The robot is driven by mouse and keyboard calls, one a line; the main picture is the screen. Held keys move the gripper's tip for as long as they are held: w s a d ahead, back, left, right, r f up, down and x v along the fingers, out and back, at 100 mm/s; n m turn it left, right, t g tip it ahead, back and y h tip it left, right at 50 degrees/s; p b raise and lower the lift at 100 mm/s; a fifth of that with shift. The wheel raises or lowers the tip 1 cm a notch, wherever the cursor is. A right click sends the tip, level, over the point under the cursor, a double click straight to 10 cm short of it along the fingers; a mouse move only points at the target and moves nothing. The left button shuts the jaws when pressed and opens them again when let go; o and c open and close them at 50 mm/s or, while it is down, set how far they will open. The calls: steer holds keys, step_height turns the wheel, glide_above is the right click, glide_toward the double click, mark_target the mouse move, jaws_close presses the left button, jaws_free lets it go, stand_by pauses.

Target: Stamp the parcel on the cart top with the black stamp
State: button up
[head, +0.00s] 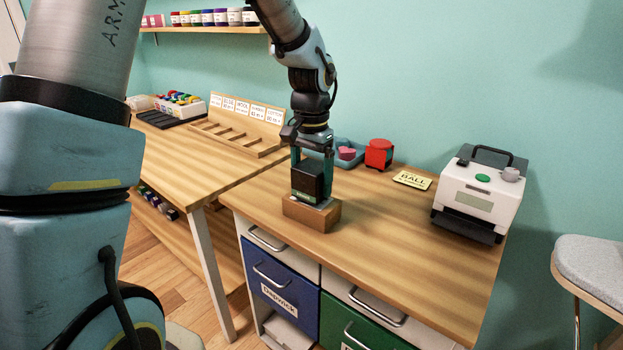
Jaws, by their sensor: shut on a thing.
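The black stamp (307,181) is upright in my gripper (313,166), which points straight down and is shut on it. The brown parcel (308,216) lies on the wooden cart top (400,260), near its left front edge. The stamp is right over the parcel's top. Its lower end looks to be at or very near that top; I cannot tell whether they touch. A pale patch shows on the parcel's top beside the stamp. Most of the parcel's top is hidden by the stamp and gripper.
A red object (379,154), a blue tray (349,152) with a pink item, and a yellow card (412,180) sit at the cart's back. A white machine (479,196) stands at the right. A longer table (185,160) adjoins on the left. The cart's front right is clear.

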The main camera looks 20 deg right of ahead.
mark_target(313, 166)
steer(key=shift+f, duration=0.35)
steer(key=shift+r, duration=0.1)
step_height(313, 166, up, 6)
steer(key=p, duration=0.5)
steer(key=shift+d, duration=0.1)
stand_by(0.3)
